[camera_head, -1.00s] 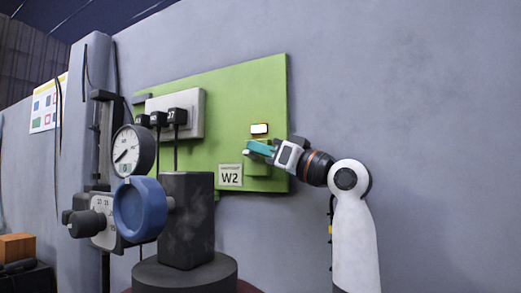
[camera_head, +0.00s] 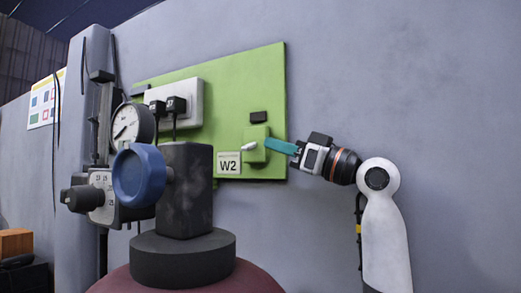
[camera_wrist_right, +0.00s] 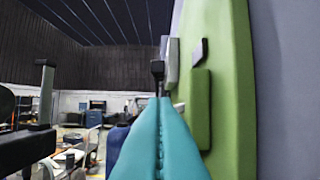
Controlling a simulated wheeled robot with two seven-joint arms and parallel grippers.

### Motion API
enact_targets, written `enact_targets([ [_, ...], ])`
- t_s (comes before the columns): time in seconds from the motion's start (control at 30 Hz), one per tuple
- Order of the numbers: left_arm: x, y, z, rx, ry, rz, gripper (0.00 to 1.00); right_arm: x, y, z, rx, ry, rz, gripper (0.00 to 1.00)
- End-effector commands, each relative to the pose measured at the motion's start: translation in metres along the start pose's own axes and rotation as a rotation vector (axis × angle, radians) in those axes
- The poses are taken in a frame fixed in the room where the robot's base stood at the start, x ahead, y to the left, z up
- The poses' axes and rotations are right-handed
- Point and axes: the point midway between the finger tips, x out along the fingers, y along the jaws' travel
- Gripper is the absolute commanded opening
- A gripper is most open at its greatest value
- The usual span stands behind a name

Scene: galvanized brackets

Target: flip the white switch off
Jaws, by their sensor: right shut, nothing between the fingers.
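The white switch (camera_head: 249,146) is a small lever on a green box (camera_head: 256,137) on the green wall board, and it points left in the head view. Its tip (camera_wrist_right: 180,106) also shows in the wrist view, just right of my fingers. My right gripper (camera_head: 268,144) has teal fingers, shut and empty, and lies to the right of the lever in the head view. The same shut fingers (camera_wrist_right: 158,103) fill the lower middle of the wrist view. The lamp (camera_head: 259,117) above the switch is dark. My left gripper is not in view.
A grey socket block with black plugs (camera_head: 176,106) is further left. A blue knob (camera_head: 139,175) and a dark block (camera_head: 186,190) stand in front. The wall at the right is bare.

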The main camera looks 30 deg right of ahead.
Motion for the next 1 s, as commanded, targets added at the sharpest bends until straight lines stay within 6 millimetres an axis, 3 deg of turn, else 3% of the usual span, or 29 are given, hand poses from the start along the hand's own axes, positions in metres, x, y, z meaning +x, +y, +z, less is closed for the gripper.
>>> enact_targets([
  [0.1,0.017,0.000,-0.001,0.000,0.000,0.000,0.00,-0.029,-0.001,-0.005,-0.004,-0.001,-0.003,0.00],
  [0.33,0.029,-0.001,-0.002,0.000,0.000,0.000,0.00,-0.062,0.000,-0.003,-0.003,0.001,-0.001,0.00],
  [1.0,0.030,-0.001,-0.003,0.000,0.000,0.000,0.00,-0.069,0.000,-0.001,-0.001,0.001,0.001,0.00],
])
